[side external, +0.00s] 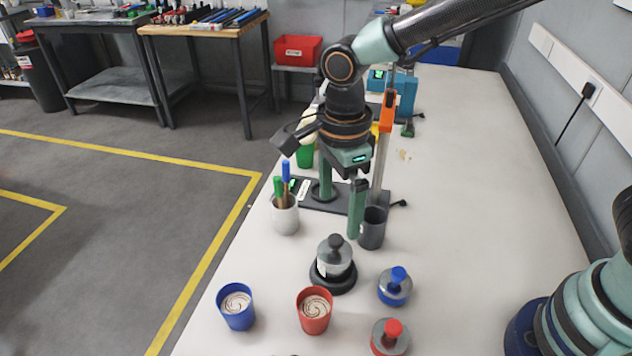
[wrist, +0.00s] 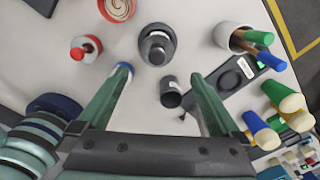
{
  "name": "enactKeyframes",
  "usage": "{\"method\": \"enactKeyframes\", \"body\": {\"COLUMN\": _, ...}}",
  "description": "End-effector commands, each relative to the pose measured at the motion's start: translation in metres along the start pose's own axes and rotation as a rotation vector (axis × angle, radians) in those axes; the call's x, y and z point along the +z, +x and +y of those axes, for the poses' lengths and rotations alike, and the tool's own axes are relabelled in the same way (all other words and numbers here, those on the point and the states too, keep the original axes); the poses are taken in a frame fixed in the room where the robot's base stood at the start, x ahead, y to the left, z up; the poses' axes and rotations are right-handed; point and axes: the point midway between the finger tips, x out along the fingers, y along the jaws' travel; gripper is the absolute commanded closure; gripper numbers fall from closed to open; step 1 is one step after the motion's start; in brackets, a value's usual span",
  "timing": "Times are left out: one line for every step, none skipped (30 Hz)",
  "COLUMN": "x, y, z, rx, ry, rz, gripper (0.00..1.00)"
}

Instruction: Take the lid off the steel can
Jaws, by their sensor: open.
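The steel can (side external: 335,264) stands upright on a round black base in the side view, with its lid (side external: 336,247) seated on top. The lid carries a dark grey knob. The can also shows in the wrist view (wrist: 157,47), at upper centre. My gripper (side external: 341,203) is open and empty, its two green fingers pointing down. It hangs above the table, behind the can in the side view and apart from it. In the wrist view, the can lies beyond and between the fingertips (wrist: 160,76).
A dark grey cup (side external: 372,229) stands close to my right finger. A blue-knobbed lid (side external: 396,284) and a red-knobbed one (side external: 391,334) sit right of the can. Blue (side external: 237,315) and red (side external: 313,318) cups stand in front. A white pen holder (side external: 285,217) is at left.

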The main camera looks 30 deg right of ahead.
Motion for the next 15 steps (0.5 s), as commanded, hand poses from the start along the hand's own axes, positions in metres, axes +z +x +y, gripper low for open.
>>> {"method": "enactKeyframes", "body": {"x": -0.001, "y": 0.009, "z": 0.001, "rx": 0.004, "ry": -0.001, "rz": 0.003, "gripper": 0.00}}
{"method": "enactKeyframes", "body": {"x": -0.001, "y": 0.014, "z": 0.001, "rx": 0.004, "ry": -0.001, "rz": 0.003, "gripper": 0.00}}
{"method": "enactKeyframes", "body": {"x": 0.000, "y": 0.019, "z": 0.001, "rx": 0.003, "ry": -0.001, "rz": 0.002, "gripper": 0.00}}
{"method": "enactKeyframes", "body": {"x": 0.000, "y": 0.022, "z": 0.001, "rx": 0.002, "ry": -0.001, "rz": 0.002, "gripper": 0.00}}
{"method": "enactKeyframes", "body": {"x": 0.000, "y": 0.025, "z": 0.001, "rx": 0.002, "ry": -0.001, "rz": 0.002, "gripper": 0.00}}
{"method": "enactKeyframes", "body": {"x": 0.000, "y": 0.028, "z": 0.001, "rx": 0.001, "ry": -0.001, "rz": 0.001, "gripper": 0.00}}
{"method": "enactKeyframes", "body": {"x": 0.000, "y": 0.030, "z": 0.001, "rx": 0.001, "ry": -0.001, "rz": 0.001, "gripper": 0.00}}
{"method": "enactKeyframes", "body": {"x": 0.000, "y": 0.031, "z": 0.001, "rx": 0.001, "ry": -0.002, "rz": 0.001, "gripper": 0.00}}
{"method": "enactKeyframes", "body": {"x": 0.000, "y": 0.033, "z": 0.001, "rx": 0.001, "ry": -0.002, "rz": 0.001, "gripper": 0.00}}
{"method": "enactKeyframes", "body": {"x": 0.001, "y": 0.035, "z": 0.001, "rx": 0.001, "ry": -0.002, "rz": 0.001, "gripper": 0.00}}
{"method": "enactKeyframes", "body": {"x": 0.001, "y": 0.037, "z": 0.002, "rx": 0.001, "ry": -0.002, "rz": 0.001, "gripper": 0.00}}
{"method": "enactKeyframes", "body": {"x": 0.002, "y": 0.042, "z": 0.003, "rx": 0.002, "ry": -0.003, "rz": 0.002, "gripper": 0.00}}
{"method": "enactKeyframes", "body": {"x": 0.003, "y": 0.046, "z": 0.004, "rx": 0.004, "ry": -0.003, "rz": 0.003, "gripper": 0.00}}
{"method": "enactKeyframes", "body": {"x": 0.004, "y": 0.051, "z": 0.005, "rx": 0.003, "ry": -0.004, "rz": 0.002, "gripper": 0.00}}
{"method": "enactKeyframes", "body": {"x": 0.005, "y": 0.057, "z": 0.006, "rx": 0.004, "ry": -0.004, "rz": 0.003, "gripper": 0.00}}
